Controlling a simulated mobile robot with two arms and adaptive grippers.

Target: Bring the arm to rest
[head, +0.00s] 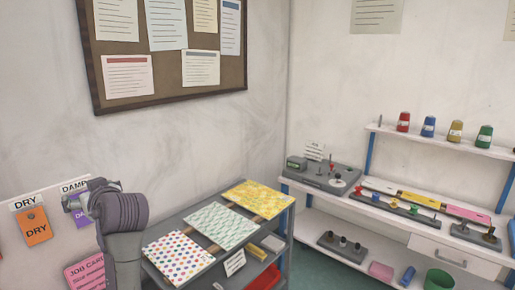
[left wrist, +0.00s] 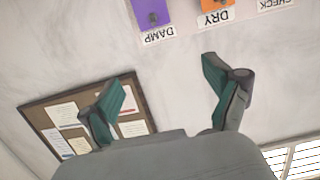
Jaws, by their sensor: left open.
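My left arm (head: 122,225) stands at the lower left of the head view, folded upward in front of the tag board; its fingers cannot be made out there. In the left wrist view my left gripper (left wrist: 165,95) is open, its two green-padded fingers wide apart with nothing between them. Beyond the fingers are the bare wall and the hanging tags. My right gripper is in neither view.
A grey cart (head: 188,286) with patterned sheets stands beside my arm. An orange DRY tag (head: 36,227) hangs on the board at left. A white bench (head: 395,222) with spools and tools stands at right. A notice board (head: 170,72) hangs above.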

